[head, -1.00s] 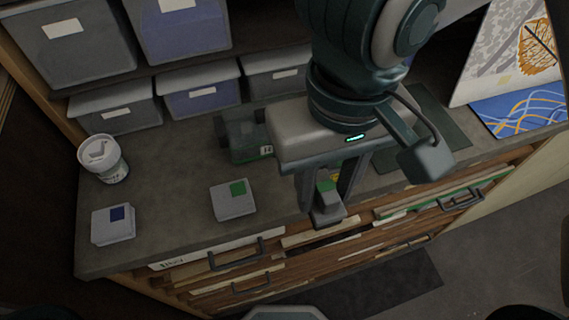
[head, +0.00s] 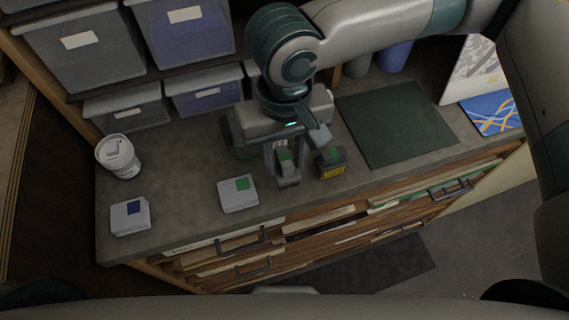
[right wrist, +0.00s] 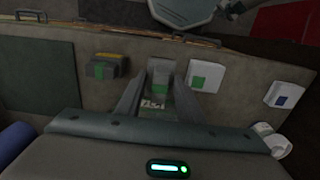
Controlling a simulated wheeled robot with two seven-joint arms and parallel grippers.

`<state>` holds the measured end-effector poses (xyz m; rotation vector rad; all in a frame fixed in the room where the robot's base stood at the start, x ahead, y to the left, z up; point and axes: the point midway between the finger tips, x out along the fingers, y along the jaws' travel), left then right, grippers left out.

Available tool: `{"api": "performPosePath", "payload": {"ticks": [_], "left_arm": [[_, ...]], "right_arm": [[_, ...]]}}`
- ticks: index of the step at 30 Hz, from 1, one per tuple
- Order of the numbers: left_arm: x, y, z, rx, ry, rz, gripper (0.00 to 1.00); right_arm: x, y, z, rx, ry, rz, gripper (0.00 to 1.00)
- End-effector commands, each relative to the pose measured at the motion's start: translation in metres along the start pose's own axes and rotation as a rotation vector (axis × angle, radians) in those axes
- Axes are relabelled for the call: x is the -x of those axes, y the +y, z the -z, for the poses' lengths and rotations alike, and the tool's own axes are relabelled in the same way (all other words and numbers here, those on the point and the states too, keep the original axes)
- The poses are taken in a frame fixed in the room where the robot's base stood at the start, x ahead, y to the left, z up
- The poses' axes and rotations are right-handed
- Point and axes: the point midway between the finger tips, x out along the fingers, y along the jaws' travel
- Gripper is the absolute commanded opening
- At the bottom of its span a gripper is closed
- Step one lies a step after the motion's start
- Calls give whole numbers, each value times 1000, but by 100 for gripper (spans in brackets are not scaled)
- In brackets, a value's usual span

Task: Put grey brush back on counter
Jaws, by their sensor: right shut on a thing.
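The grey brush (head: 288,168), a grey block-like thing with a green patch, is between the fingers of my right gripper (head: 284,158). The gripper points down and is shut on it. The brush is over the counter (head: 190,165) near its front edge, low; I cannot tell whether it touches the top. In the right wrist view the brush (right wrist: 160,73) shows between the two fingers (right wrist: 158,95), over the counter (right wrist: 215,95). My left gripper is not in view.
A dark block with yellow and green labels (head: 331,163) stands just right of the brush. Grey boxes with green (head: 238,194) and blue (head: 130,217) labels and a white tub (head: 118,156) stand left. A dark green mat (head: 397,123) lies right. Storage bins (head: 206,100) line the back.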

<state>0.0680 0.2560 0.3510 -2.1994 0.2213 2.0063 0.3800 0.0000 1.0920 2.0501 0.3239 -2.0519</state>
Motion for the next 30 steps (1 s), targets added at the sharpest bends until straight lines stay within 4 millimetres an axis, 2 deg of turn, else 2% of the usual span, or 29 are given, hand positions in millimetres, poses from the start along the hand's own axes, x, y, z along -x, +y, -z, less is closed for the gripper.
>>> {"api": "performPosePath", "payload": {"ticks": [10, 21, 30], "left_arm": [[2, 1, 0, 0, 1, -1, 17], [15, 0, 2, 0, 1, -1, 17], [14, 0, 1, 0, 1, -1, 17]], "right_arm": [[-3, 0, 0, 0, -2, 1, 16], [-39, 0, -1, 0, -1, 1, 16], [-41, 0, 0, 0, 0, 1, 16]]}}
